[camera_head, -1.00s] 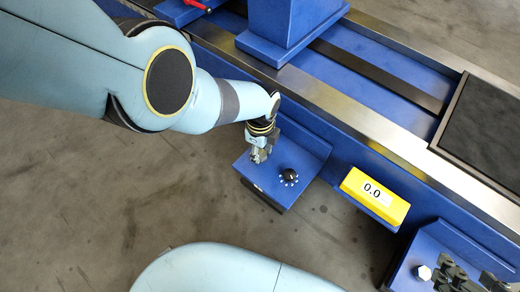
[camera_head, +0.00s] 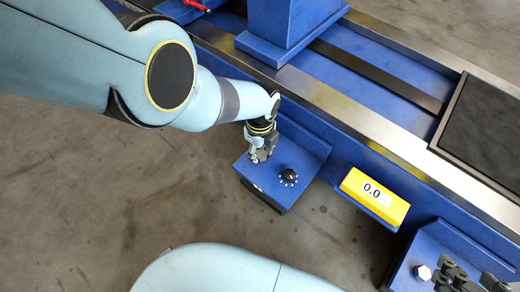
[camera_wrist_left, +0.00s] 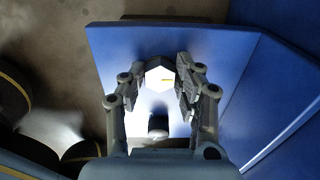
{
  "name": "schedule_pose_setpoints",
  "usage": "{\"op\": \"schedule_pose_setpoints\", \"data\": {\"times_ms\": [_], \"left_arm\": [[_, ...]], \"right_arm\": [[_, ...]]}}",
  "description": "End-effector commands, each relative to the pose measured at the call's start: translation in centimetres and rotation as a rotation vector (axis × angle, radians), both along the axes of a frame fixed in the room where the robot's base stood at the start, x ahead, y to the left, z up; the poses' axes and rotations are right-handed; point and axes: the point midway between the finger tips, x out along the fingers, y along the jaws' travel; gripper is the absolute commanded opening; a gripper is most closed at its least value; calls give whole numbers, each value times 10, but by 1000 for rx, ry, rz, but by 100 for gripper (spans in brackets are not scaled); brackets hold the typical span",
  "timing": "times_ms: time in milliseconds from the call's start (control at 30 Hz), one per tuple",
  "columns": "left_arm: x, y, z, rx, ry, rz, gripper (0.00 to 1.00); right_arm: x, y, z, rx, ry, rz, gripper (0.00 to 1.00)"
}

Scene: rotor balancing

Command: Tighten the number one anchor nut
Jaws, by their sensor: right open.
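In the head view my left gripper (camera_head: 259,157) is over the bracket (camera_head: 270,190) and hides that nut. Another bright hexagonal nut (camera_head: 423,272) shows on a second blue bracket (camera_head: 430,245) at lower right. My right gripper (camera_head: 455,277) is open beside it, partly cut off by the frame. No number is readable on either nut.
A black knob (camera_head: 289,175) ringed by pale dots stands on the left bracket, close to my left gripper. A yellow display (camera_head: 375,196) reads 0.0. The blue machine bed with steel rails (camera_head: 350,115) runs behind; bare floor lies in front.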

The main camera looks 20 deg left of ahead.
Motion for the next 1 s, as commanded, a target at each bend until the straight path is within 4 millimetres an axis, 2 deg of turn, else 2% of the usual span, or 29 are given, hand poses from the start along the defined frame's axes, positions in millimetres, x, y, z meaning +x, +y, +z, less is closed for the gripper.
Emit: {"op": "schedule_pose_setpoints", "data": {"times_ms": [33,133,633,867,1000], "left_arm": [[-1,0,-1,0,1,0,40],[0,0,0,0,1,1,53],[1,-1,6,-1,-2,3,54],[0,-1,25,-1,-3,4,54],[0,-1,43,-2,-2,2,54]], "right_arm": [[-1,0,0,0,2,0,54],[-1,0,0,0,2,0,54],[4,0,1,1,-8,-2,54],[3,0,1,1,-6,-2,54],[3,0,1,1,-5,-2,54]]}}
